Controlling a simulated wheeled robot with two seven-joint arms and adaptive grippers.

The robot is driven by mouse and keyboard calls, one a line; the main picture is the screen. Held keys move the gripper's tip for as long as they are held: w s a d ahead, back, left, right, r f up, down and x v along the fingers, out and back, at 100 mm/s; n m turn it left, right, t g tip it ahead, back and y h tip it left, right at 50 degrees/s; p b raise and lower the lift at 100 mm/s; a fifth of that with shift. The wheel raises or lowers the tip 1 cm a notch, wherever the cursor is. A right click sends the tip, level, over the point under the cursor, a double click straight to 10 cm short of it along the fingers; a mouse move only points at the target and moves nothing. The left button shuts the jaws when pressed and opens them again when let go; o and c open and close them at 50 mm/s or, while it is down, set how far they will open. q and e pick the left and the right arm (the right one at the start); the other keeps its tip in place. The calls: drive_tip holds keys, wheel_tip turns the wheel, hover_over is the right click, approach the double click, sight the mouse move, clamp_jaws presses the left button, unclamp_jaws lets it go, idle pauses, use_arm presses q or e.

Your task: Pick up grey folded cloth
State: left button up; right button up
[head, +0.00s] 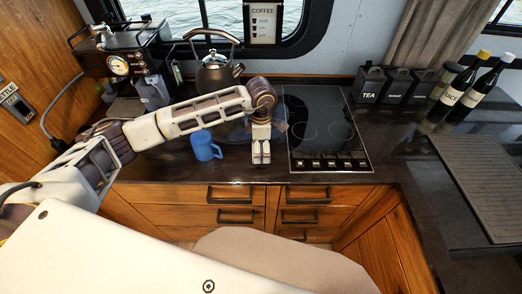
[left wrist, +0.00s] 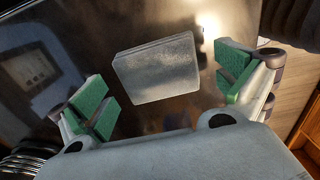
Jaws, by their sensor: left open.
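The grey folded cloth (left wrist: 155,68) lies on the dark glossy counter in the left wrist view, as a pale, slightly tilted rectangle. My left gripper (left wrist: 166,86) is open, with its green-padded fingers spread to either side of the cloth and apart from it. In the head view the left gripper (head: 260,152) hangs over the counter just left of the cooktop. The cloth cannot be made out there, likely hidden by my arm and gripper. My right gripper is in neither view.
A blue mug (head: 204,146) stands left of the gripper. The black cooktop (head: 322,128) is close on its right. A kettle (head: 216,74) and a coffee machine (head: 118,60) stand behind my arm. Dark canisters (head: 368,84) and bottles (head: 472,92) stand at the back right.

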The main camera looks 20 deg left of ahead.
use_arm(q)
drive_tip(key=shift+f, duration=0.2)
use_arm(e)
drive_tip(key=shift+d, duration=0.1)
use_arm(q)
drive_tip(key=c, duration=1)
drive_tip(key=shift+o, duration=0.2)
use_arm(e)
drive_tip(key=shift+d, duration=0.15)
use_arm(q)
drive_tip(key=shift+r, duration=0.1)
wheel_tip(320, 180, up, 10)
drive_tip(key=shift+f+b, duration=0.1)
drive_tip(key=shift+b, duration=0.85)
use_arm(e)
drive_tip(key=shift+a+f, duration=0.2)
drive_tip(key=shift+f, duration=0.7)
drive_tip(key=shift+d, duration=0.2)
